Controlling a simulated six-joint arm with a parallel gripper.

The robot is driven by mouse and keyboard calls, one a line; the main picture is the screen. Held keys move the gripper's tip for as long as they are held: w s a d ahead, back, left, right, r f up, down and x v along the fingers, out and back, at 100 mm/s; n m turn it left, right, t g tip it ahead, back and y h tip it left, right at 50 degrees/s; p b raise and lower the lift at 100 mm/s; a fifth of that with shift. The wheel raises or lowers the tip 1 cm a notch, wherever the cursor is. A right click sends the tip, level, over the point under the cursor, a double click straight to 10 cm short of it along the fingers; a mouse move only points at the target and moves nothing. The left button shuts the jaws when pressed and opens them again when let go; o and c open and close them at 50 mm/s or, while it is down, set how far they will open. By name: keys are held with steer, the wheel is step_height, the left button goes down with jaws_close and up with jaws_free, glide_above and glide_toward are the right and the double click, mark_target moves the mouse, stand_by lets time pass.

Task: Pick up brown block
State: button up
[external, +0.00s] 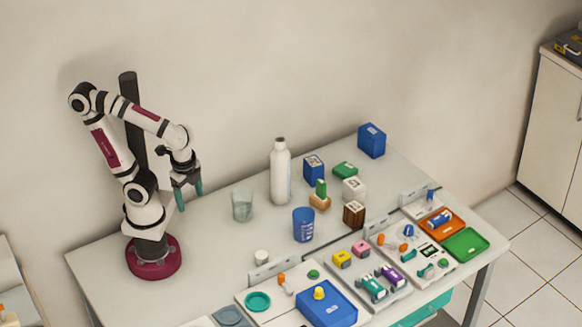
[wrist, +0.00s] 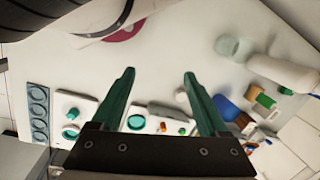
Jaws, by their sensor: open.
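A dark brown block (external: 354,213) with a pale top stands on the white table, right of the blue cup (external: 304,224) in the external view. In the wrist view, a small brown shape (wrist: 243,119) near the blue cup (wrist: 226,108) may be this block, but it is partly hidden and too small to be sure. My gripper (external: 189,198) is raised above the left part of the table, well left of the block. Its green fingers (wrist: 159,73) are spread open with nothing between them.
A clear beaker (external: 242,204), white bottle (external: 280,172), tan block with a green piece (external: 320,202) and white block (external: 354,190) stand nearby. Blue boxes (external: 371,140) are behind. Trays with small parts, including a green tray (external: 465,244), line the front edge. The table's left part is mostly clear.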

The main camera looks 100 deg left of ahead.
steer(key=shift+o, duration=1.4)
steer(key=w+d+f+n+t+h, duration=0.1)
steer(key=w+d+f+n+t, duration=0.15)
steer(key=w, duration=1.05)
steer(key=w+d+f+n+t+h, duration=0.1)
steer(key=w+f+n+t, duration=0.25)
steer(key=w, duration=0.85)
steer(key=n+t+y, duration=0.3)
steer(key=n+y, duration=0.6)
steer(key=y, duration=0.1)
glide_toward(351, 208)
steer(key=x, duration=0.5)
steer(key=shift+s+d+f, duration=0.1)
steer(key=x, duration=0.5)
steer(key=shift+w+a, duration=0.25)
steer(key=shift+w, duration=0.05)
